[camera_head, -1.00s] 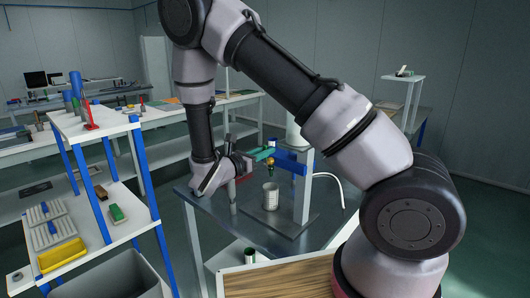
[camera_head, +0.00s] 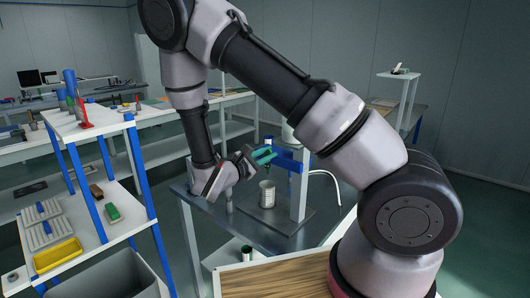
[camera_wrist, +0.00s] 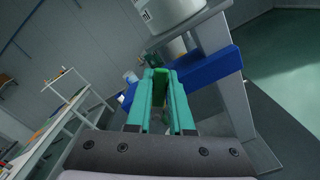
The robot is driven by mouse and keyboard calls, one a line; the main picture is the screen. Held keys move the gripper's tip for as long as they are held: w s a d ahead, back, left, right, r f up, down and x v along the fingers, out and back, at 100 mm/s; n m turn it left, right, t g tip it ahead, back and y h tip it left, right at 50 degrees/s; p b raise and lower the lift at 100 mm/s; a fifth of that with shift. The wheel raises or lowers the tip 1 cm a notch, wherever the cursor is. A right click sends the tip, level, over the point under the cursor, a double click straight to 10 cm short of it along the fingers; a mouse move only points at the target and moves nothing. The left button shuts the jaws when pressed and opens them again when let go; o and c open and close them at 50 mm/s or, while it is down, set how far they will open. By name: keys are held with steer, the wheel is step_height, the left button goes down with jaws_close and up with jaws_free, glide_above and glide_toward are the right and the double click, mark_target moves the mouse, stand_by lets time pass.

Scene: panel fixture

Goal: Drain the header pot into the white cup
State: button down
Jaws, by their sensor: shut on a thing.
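The header pot (camera_head: 290,133) is a white cylinder on top of the grey stand, partly hidden behind my arm; it also shows at the top of the wrist view (camera_wrist: 172,12). A pale cup (camera_head: 267,196) stands upright on the stand's base, below the blue crossbar (camera_head: 289,161). My gripper (camera_head: 265,155) is level with the crossbar, above the cup. In the wrist view its teal fingers (camera_wrist: 161,82) are shut on a green handle (camera_wrist: 160,80), beside the crossbar. The tap outlet is hidden, and I cannot see any flow or the cup's inside.
The stand's upright (camera_head: 300,195) is just right of the cup, with a white curved hose (camera_head: 328,176) behind it. A small green-and-white can (camera_head: 247,254) stands at the front. A shelf rack (camera_head: 95,125) with a yellow tray (camera_head: 58,254) is at left.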

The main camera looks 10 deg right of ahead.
steer(key=shift+s+d+f+m, duration=0.25)
steer(key=shift+f+m, duration=0.4)
steer(key=shift+m, duration=1.15)
steer(key=shift+s+d+f+m, duration=0.1)
steer(key=shift+s+f+m, duration=0.35)
steer(key=shift+m, duration=1.35)
steer(key=shift+s+d+f+m, duration=0.15)
steer(key=shift+f+m, duration=0.65)
steer(key=shift+m, duration=1)
steer(key=shift+w, duration=0.1)
steer(key=c, duration=0.8)
jaws_free()
glide_toward(279, 162)
steer(key=v, duration=0.4)
steer(key=shift+a+f, duration=0.1)
steer(key=shift+a, duration=0.1)
